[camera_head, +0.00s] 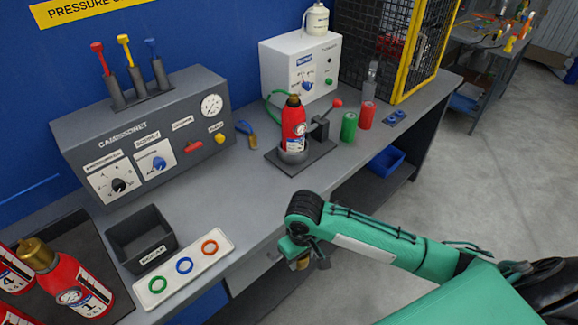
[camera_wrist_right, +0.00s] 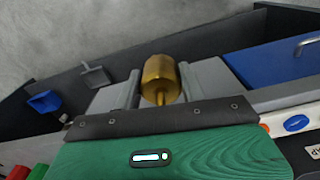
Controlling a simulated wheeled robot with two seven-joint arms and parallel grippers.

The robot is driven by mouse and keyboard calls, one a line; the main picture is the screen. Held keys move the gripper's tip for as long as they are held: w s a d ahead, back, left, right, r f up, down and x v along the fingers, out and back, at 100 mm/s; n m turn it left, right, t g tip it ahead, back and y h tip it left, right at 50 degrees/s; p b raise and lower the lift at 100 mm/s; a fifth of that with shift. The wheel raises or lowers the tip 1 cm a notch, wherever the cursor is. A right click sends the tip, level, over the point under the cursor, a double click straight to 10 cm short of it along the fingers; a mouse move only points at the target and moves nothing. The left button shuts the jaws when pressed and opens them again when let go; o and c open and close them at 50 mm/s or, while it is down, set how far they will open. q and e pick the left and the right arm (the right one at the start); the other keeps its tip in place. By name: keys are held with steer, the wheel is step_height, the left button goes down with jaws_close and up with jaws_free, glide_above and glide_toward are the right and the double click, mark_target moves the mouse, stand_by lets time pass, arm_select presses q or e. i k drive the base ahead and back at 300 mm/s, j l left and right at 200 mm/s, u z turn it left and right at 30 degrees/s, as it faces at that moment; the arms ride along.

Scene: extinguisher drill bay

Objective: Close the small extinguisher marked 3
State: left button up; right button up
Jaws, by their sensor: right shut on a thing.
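A small red extinguisher (camera_head: 293,128) stands upright in a dark clamp stand (camera_head: 317,152) with a red-knobbed lever on the bench. My right gripper (camera_head: 299,260) is in front of the bench edge, nearer to me and well apart from that extinguisher. It is shut on a brass valve head (camera_wrist_right: 160,72); in the right wrist view, the brass cylinder sits between the two fingers of the right gripper (camera_wrist_right: 160,84), its thin stem toward the palm. My left gripper is not in view.
Red extinguishers marked 1 (camera_head: 83,290) and 4 (camera_head: 14,272) stand at the left front. Near them are a black bin (camera_head: 140,236) and a white tray (camera_head: 208,262) with green, blue and orange rings. Green (camera_head: 348,127) and red (camera_head: 367,115) cylinders stand right of the clamp.

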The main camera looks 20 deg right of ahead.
mark_target(294, 126)
steer(key=l+u, duration=0.7)
steer(key=k+l+u, duration=0.15)
steer(key=l+u, duration=0.2)
steer(key=k+l, duration=0.1)
steer(key=l, duration=0.3)
steer(key=k+l, duration=0.1)
steer(key=l, duration=0.3)
steer(key=k+l+u, duration=0.1)
steer(key=l, duration=0.25)
steer(key=k+l, duration=0.1)
steer(key=l, duration=0.3)
steer(key=k+l, duration=0.15)
steer(key=l, duration=0.25)
steer(key=k+l+u, duration=0.1)
steer(key=l, duration=0.25)
steer(key=k+l, duration=0.15)
steer(key=l, duration=0.25)
